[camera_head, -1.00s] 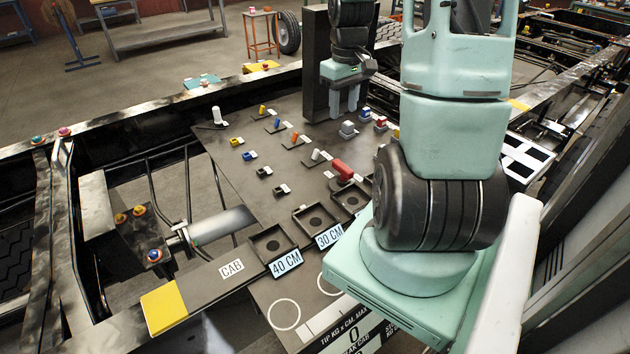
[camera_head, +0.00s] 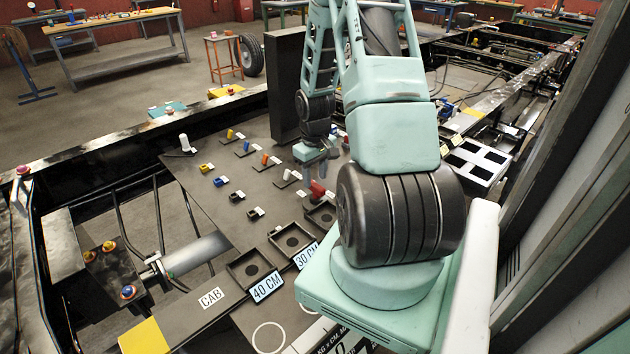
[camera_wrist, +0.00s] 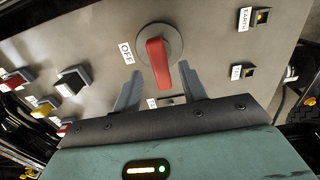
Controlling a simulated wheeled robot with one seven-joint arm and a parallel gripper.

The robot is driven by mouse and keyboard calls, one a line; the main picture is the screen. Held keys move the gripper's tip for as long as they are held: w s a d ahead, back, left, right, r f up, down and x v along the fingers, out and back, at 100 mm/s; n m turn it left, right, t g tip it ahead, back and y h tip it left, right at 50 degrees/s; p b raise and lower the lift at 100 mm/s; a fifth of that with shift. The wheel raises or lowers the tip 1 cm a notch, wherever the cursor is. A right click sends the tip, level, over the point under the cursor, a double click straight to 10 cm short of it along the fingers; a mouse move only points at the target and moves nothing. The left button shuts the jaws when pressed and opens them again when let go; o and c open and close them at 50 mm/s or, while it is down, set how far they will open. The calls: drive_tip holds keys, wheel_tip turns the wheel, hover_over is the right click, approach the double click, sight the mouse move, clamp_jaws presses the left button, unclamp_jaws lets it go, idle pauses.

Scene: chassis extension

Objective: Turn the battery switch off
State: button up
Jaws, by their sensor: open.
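The battery switch is a red lever on a round grey dial (camera_wrist: 158,58) in the wrist view. The lever points down toward my gripper, and an OFF label (camera_wrist: 126,53) sits left of the dial. Another small label below the lever is partly hidden. My gripper (camera_wrist: 160,72) is open, with one finger on each side of the lever. Clear gaps show between lever and fingers, and I see no contact. In the head view the red switch (camera_head: 318,189) lies just below my fingers, which point down at the panel.
The grey panel (camera_head: 225,255) carries several small coloured switches left of my gripper. Square sockets (camera_head: 252,268) with 40 CM and 30 CM signs lie nearer. A dark upright plate (camera_head: 285,85) stands behind my gripper. In the wrist view, a red rocker (camera_wrist: 16,80) is at the left.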

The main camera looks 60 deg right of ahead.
sight(314, 190)
drive_tip(key=shift+f, duration=1.4)
drive_tip(key=shift+c, duration=0.3)
clamp_jaws()
